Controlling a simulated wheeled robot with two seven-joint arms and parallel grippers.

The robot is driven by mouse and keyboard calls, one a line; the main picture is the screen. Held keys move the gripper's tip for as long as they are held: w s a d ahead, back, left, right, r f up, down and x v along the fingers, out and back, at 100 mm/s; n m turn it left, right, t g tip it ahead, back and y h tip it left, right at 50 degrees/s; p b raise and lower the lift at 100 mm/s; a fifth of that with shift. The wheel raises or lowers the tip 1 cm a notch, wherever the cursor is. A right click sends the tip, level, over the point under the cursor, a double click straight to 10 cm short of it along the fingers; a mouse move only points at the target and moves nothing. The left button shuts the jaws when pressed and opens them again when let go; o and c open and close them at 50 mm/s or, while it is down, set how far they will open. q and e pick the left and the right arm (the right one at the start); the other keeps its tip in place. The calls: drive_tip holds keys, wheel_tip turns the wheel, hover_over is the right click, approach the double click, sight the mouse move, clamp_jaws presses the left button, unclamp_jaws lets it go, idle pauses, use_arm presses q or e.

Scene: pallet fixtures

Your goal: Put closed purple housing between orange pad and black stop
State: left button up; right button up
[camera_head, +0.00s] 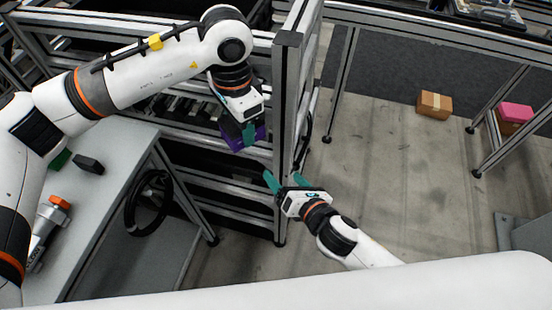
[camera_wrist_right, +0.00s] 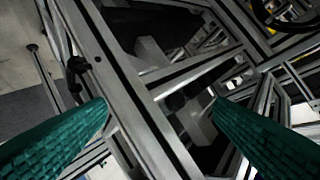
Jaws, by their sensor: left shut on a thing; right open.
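My left gripper (camera_head: 247,134) is shut on the purple housing (camera_head: 231,139) and holds it in the air in front of the metal frame. The gripper hides part of the housing, so I cannot tell whether it is closed. On the light table at left, an orange piece (camera_head: 60,203) sits at the end of a grey fixture; it may be the orange pad. A black block (camera_head: 89,163), perhaps the black stop, lies farther back. My right gripper (camera_head: 284,181) is open and empty beside the frame post. Its spread teal fingers also show in the right wrist view (camera_wrist_right: 160,118).
A green block (camera_head: 60,159) lies beside the black one on the table (camera_head: 118,165). A black ring-shaped thing (camera_head: 148,203) is at the table's right edge. The aluminium frame post (camera_head: 290,120) stands between my grippers. A cardboard box (camera_head: 434,104) sits on the open floor at right.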

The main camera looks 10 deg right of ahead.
drive_tip(key=s+a+r+n+t+y, duration=0.1)
drive_tip(key=s+a+r+n+y, duration=0.2)
drive_tip(key=r, duration=0.6)
drive_tip(key=s+r+n+t, duration=0.1)
drive_tip(key=s+r+n, duration=0.3)
drive_tip(key=r, duration=0.5)
drive_tip(key=shift+n+y, duration=0.4)
drive_tip(key=shift+n, duration=0.4)
drive_tip(key=x, duration=1.3)
drive_tip(key=shift+w+d, duration=0.2)
use_arm(q)
drive_tip(key=shift+d, duration=0.1)
use_arm(e)
drive_tip(key=c, duration=0.8)
use_arm(q)
drive_tip(key=o, duration=1)
use_arm(e)
drive_tip(key=shift+s+r, duration=0.1)
use_arm(q)
drive_tip(key=shift+o, duration=0.6)
